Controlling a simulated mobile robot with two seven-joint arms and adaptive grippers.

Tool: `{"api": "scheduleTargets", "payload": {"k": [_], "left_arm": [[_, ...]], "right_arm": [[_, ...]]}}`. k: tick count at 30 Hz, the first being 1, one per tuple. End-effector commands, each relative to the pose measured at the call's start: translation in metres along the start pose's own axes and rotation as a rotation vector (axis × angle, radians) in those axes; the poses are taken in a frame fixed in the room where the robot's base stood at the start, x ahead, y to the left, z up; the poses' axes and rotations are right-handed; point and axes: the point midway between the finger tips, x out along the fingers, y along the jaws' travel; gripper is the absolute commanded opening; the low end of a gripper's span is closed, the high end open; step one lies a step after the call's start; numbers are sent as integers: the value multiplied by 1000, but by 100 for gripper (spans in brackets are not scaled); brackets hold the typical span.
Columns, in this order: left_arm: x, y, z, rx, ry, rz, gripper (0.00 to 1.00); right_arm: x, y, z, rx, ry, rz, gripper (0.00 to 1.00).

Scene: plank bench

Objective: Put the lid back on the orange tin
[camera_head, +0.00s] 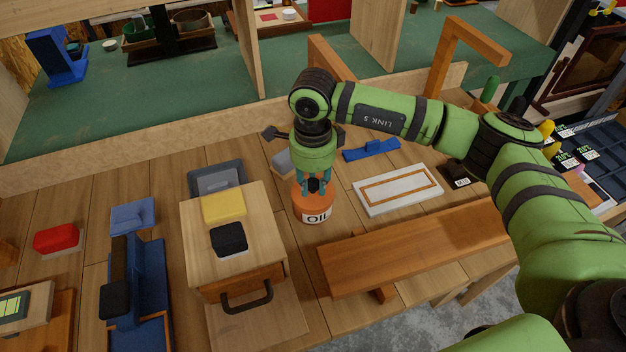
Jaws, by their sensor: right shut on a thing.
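The orange tin (315,208) stands upright on the plank bench, right of the small wooden drawer cabinet, with a white label reading OIL. My right gripper (314,186) points straight down over the tin's top. Its teal fingers are shut on a small dark part at the top of the tin, which looks like the lid's knob. The fingers hide much of the tin's top, so I cannot tell whether the lid sits fully on the rim. No separate lid shows elsewhere on the bench. My left gripper is not in view.
The wooden cabinet (192,245) carries a yellow block (223,207) and a black block (229,240). A long wooden beam (415,248) lies in front of the tin. A white framed panel (370,204) and a blue bracket (371,150) lie to the right.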

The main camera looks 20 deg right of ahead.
Motion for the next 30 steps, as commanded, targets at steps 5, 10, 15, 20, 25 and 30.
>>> {"api": "scheduleTargets", "payload": {"k": [5,10,15,20,25,30], "left_arm": [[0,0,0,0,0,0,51],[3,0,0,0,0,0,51],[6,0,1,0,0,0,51],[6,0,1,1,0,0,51],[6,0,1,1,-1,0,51],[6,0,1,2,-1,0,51]], "right_arm": [[0,0,0,0,0,0,0],[1,0,0,0,0,-1,0],[1,0,1,0,0,-1,0],[0,0,1,0,0,0,0],[0,0,1,0,0,0,0],[0,0,1,0,0,0,0]]}}
